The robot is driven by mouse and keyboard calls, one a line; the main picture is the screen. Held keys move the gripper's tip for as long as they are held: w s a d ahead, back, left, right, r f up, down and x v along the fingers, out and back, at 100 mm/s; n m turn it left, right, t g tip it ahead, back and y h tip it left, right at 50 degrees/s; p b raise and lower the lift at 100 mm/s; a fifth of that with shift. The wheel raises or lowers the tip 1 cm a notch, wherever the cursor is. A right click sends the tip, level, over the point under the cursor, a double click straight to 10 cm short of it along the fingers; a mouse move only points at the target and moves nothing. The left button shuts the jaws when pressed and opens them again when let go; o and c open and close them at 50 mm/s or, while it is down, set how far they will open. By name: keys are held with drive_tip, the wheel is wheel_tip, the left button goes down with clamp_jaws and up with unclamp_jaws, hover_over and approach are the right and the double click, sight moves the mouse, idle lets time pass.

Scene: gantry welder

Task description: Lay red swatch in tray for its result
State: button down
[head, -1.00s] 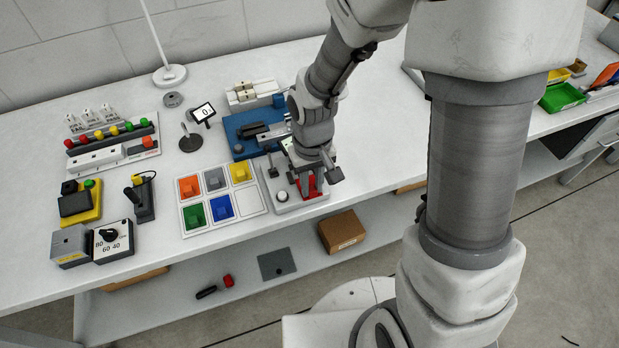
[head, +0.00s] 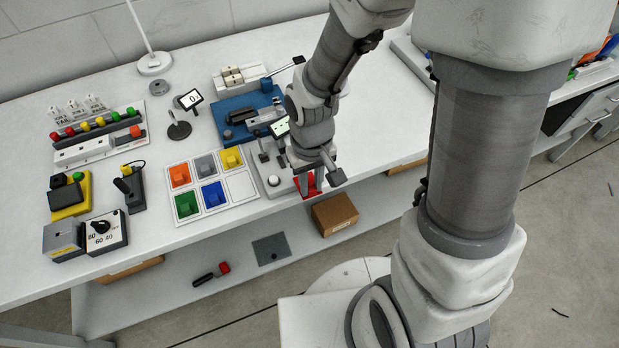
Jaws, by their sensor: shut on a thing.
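The red swatch (head: 308,184) shows as a red patch at my gripper's fingertips, near the front edge of the bench. My gripper (head: 310,189) points down and is shut on it; the fingers partly hide it. The white tray (head: 240,186) lies to the left of my gripper. Its compartments hold orange (head: 180,175), grey (head: 206,166), yellow (head: 231,158), green (head: 187,204) and blue (head: 213,195) pieces. The front right compartment is empty.
A light grey fixture (head: 272,181) with a white knob stands between the tray and my gripper. A blue-based device (head: 240,122) and a small display (head: 190,99) stand behind. A brown box (head: 334,214) sits on the lower shelf. The bench to the right is clear.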

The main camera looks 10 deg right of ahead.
sight(311, 187)
drive_tip(key=shift+r+p, duration=2.7)
drive_tip(key=shift+r, duration=0.55)
